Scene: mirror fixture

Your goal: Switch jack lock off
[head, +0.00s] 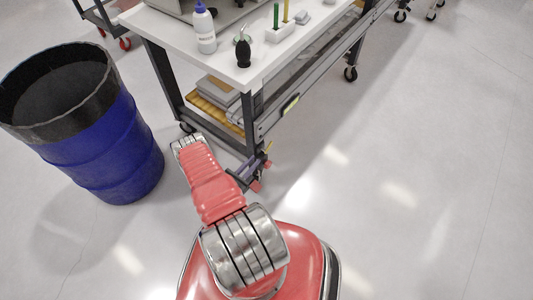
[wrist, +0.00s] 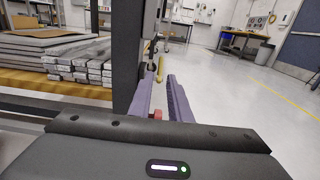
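My gripper (wrist: 159,78) reaches low towards the near leg of the workbench, its two purple fingers apart with a gap between them. It also shows in the head view (head: 254,169), close beside the foot of that leg. A small red part (wrist: 156,113) shows between the fingers in the wrist view, and nothing looks clamped. A small yellow piece (wrist: 160,73) stands just past the fingertips, by the dark leg (wrist: 143,60). I cannot tell which part is the jack lock.
The workbench (head: 178,45) carries a bottle, a dark tool and a holder on top. Stacked boards (wrist: 60,55) lie on its lower shelf. A blue barrel (head: 105,150) stands at the left. The floor to the right (head: 430,150) is clear.

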